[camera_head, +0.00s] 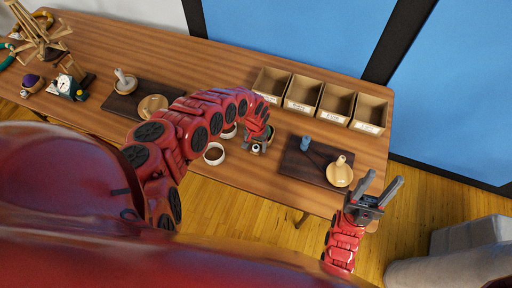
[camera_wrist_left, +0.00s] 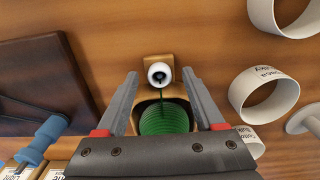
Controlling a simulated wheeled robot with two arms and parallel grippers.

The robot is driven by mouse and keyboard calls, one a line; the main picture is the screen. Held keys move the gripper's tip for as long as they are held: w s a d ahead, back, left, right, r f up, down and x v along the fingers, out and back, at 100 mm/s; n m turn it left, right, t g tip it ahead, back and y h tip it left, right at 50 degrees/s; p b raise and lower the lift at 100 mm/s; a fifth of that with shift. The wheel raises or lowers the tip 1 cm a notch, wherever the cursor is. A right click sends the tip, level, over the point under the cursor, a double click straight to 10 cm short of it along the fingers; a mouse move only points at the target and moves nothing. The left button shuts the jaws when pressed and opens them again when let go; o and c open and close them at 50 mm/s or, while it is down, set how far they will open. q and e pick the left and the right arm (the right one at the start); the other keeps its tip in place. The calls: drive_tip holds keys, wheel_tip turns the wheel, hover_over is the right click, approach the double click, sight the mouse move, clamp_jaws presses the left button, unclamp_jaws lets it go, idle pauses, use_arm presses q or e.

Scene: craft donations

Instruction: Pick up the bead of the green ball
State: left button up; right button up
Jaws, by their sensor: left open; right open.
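In the left wrist view, a green ball (camera_wrist_left: 165,119) of wound thread lies in a tan holder (camera_wrist_left: 152,92). A white bead (camera_wrist_left: 159,74) with a dark hole sits at the holder's far end, and a dark green strand runs from it to the ball. The bead also shows in the head view (camera_head: 255,148). My left gripper (camera_wrist_left: 160,76) is open, with one finger on each side of the bead and a gap on both sides. Its arm hides much of the ball in the head view. My right gripper (camera_head: 376,192) is open and empty near the table's right front edge.
White cups (camera_head: 214,153) stand close to my left gripper; labelled rings also show in the wrist view (camera_wrist_left: 264,95). A dark board (camera_head: 312,166) with a blue spool (camera_head: 306,142) and a wooden piece (camera_head: 339,173) lies to the right. Open boxes (camera_head: 336,103) line the back edge.

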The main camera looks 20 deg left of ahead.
use_arm(q)
clamp_jaws()
drive_tip(key=shift+r, duration=0.1)
idle(0.4)
